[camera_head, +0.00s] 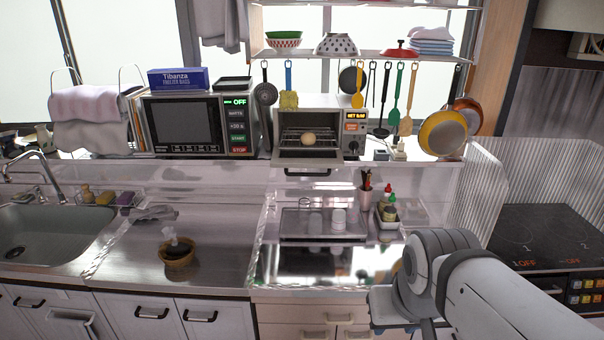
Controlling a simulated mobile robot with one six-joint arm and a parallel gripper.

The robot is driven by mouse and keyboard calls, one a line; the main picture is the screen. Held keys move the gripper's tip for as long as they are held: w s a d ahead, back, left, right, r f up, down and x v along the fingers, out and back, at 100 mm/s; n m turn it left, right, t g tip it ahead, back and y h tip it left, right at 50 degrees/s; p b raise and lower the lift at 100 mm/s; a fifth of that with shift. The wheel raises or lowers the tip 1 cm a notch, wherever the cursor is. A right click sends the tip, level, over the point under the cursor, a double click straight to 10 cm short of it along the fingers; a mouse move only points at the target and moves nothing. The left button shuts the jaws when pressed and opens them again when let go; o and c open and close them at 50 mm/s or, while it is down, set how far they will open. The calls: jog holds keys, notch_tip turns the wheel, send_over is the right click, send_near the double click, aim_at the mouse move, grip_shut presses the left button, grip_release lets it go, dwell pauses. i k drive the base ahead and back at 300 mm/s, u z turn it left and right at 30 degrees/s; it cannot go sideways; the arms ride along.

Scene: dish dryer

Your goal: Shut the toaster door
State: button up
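The toaster (350,115) is a silver toaster oven on the raised back shelf, under the hanging utensils. Its door (308,153) is folded down and open, about level, with a dark handle (307,172) at its front edge. A round bun (308,138) sits on the rack inside. My arm comes in from the lower right, over the front of the counter. It is well below and right of the toaster, touching nothing there. My gripper is at the arm's low end near the bottom edge; its fingers cannot be made out.
A microwave (185,125) stands left of the toaster. A dish tray (325,222) with white cups, a utensil cup (366,196) and bottles (387,210) stand on the counter below. Utensils (358,90) and pans (443,132) hang at right. The space before the door looks clear.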

aim_at(328, 160)
jog(key=u, duration=0.05)
jog(key=i, duration=1.2)
jog(key=z, duration=0.1)
